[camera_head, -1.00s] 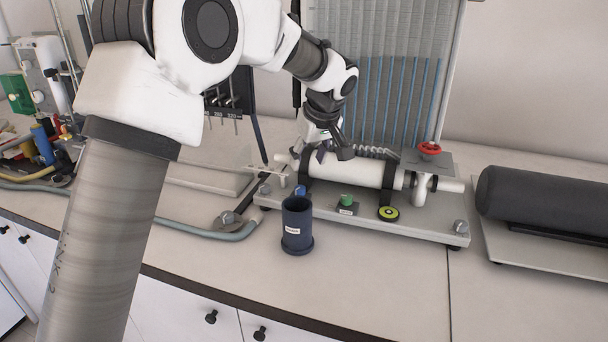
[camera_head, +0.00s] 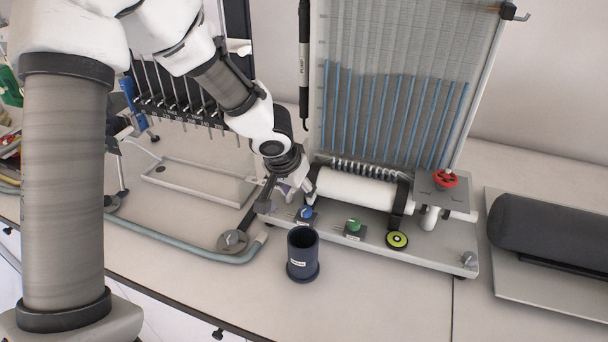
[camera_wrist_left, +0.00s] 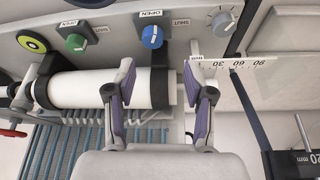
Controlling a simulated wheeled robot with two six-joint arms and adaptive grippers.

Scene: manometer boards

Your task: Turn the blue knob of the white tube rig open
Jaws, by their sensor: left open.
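The white tube rig's plate (camera_head: 430,255) carries a horizontal white tube (camera_head: 355,190). The blue knob (camera_head: 306,213) is at the left of its front edge, and it also shows in the left wrist view (camera_wrist_left: 152,36), with an OPEN label above it and a SHUT label to its right. A white mark shows on the knob; I cannot read its exact direction. My left gripper (camera_head: 291,192) is just behind the knob, near the tube's left end. In the wrist view its two fingers (camera_wrist_left: 159,68) are spread apart and empty, with the knob beyond the tips, apparently untouched.
A green knob (camera_head: 353,225) and a round yellow-green level (camera_head: 397,240) sit right of the blue knob. A dark cup (camera_head: 302,256) stands in front. A red handwheel (camera_head: 445,179) is at the right. A grey dial (camera_wrist_left: 222,22) shows at the wrist view's upper right.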

